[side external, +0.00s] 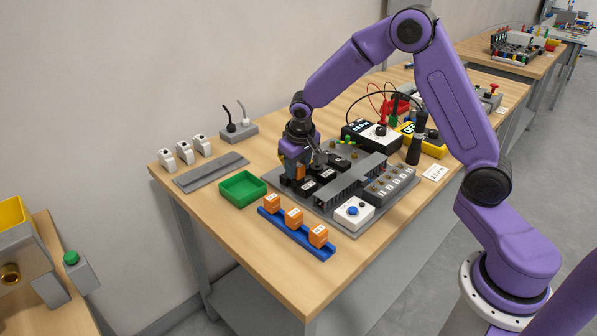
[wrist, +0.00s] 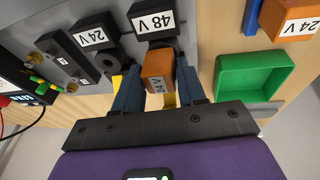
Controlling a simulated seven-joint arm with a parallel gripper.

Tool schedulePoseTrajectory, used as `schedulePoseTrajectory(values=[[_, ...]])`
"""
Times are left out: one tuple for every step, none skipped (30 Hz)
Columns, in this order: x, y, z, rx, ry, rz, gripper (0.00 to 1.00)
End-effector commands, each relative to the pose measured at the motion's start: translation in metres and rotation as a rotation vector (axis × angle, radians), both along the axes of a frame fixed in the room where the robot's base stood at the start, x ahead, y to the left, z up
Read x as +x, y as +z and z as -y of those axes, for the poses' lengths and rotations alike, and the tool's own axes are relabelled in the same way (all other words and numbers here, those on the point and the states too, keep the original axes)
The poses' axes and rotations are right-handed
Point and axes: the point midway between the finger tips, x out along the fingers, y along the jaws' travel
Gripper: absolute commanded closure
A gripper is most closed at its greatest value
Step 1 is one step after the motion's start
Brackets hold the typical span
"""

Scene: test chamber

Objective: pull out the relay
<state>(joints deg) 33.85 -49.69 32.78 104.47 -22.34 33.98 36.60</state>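In the side view the same relay (side external: 300,172) shows as a small orange patch under my gripper (side external: 296,165), at the left end of the grey panel (side external: 290,203). Another black socket (wrist: 95,36), labelled 24 V, is beside it and empty.
An empty green tray (side external: 242,188) stands left of the panel. A blue rail (side external: 290,238) with three orange relays is at the front edge. A grey slotted duct (side external: 350,180) crosses the panel. Meters and cables (side external: 375,130) stand behind. White switches (side external: 185,150) are at far left.

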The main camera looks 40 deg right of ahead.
Motion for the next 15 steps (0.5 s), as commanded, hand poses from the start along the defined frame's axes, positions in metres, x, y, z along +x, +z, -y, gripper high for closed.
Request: schedulePoseTrajectory(values=[[0.0000,-0.0001,-0.0019,0.003,0.002,0.001,0.83],[0.0000,-0.0001,-0.0021,0.003,0.002,0.001,0.92],[0.0000,-0.0002,-0.0023,0.003,0.002,0.001,0.92],[0.0000,-0.0002,-0.0024,0.003,0.002,0.001,0.92],[0.0001,-0.0001,-0.0025,0.004,0.002,0.001,0.70],[0.0001,-0.0001,-0.0027,0.004,0.002,0.002,0.83],[0.0000,-0.0001,-0.0029,0.004,0.002,0.002,0.92],[0.0000,-0.0001,-0.0030,0.003,0.003,0.002,0.92],[0.0000,-0.0001,-0.0032,0.003,0.003,0.002,0.92],[0.0000,-0.0001,-0.0033,0.003,0.003,0.002,0.92],[0.0000,0.0000,-0.0034,0.003,0.003,0.002,0.92],[0.0000,0.0000,-0.0037,0.004,0.003,0.002,0.92],[0.0001,0.0002,-0.0038,0.004,0.003,0.002,0.92],[0.0000,0.0005,-0.0039,0.004,0.003,0.002,0.92],[0.0000,0.0008,-0.0041,0.004,0.003,0.002,0.92]])
